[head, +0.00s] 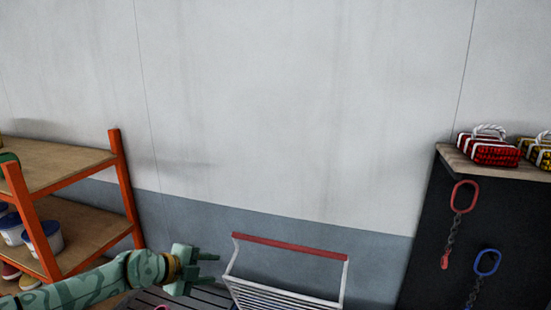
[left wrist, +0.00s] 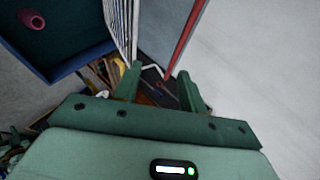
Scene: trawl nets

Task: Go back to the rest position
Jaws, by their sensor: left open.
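My left gripper (head: 208,269) is at the bottom of the head view, at the end of my green patterned arm, left of a white rack with a red top bar (head: 290,246). Its two fingers are apart with nothing between them. In the left wrist view the open fingers (left wrist: 160,85) show at the centre, and a red bar (left wrist: 186,38) runs beyond them. My right gripper is in neither view.
An orange-framed shelf (head: 125,185) with tubs (head: 44,238) stands at the left. A dark panel (head: 425,235) at the right carries hanging chain hooks (head: 461,198) and a red net bundle (head: 489,150) on its top. The wall (head: 290,110) behind is bare.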

